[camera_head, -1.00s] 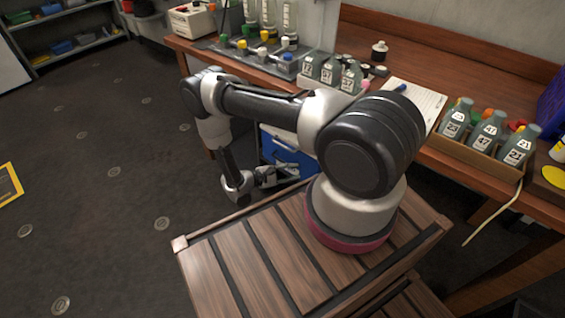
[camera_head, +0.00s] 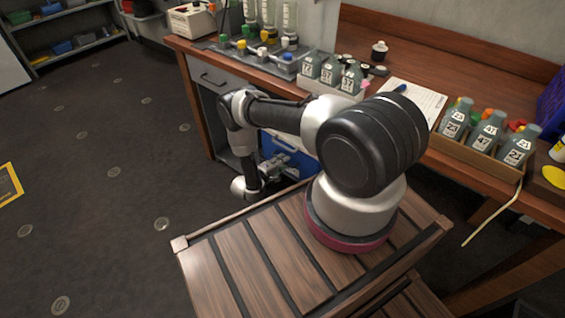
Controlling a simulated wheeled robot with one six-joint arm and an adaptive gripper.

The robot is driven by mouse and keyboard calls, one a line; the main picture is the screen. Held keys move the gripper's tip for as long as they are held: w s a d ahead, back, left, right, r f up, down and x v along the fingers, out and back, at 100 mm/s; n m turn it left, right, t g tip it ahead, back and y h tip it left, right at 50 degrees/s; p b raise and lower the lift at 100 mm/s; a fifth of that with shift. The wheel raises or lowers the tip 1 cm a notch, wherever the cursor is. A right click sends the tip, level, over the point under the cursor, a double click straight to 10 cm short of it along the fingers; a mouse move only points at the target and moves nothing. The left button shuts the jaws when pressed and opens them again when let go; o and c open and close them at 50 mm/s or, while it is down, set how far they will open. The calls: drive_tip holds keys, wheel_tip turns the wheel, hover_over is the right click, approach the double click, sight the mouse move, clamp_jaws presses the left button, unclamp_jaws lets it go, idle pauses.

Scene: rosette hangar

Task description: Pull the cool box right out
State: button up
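The cool box (camera_head: 298,158) is blue with a pale top edge and stands low under the workbench. My arm and the wooden platform hide much of it. My gripper (camera_head: 283,164) is low in front of the cool box, close to its blue front face. The fingers are small and partly lost against the box. I cannot tell whether they touch it or whether they are open or shut.
The wooden workbench (camera_head: 420,62) runs along the back and right, with a grey drawer cabinet (camera_head: 213,82) left of the cool box. A bottle crate (camera_head: 474,158) stands near the bench edge, with a pale cord (camera_head: 494,219) hanging below. The dark floor (camera_head: 100,150) at left is clear.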

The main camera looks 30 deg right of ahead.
drive_tip(key=shift+w+d, duration=0.15)
drive_tip(key=shift+d, duration=0.15)
clamp_jaws()
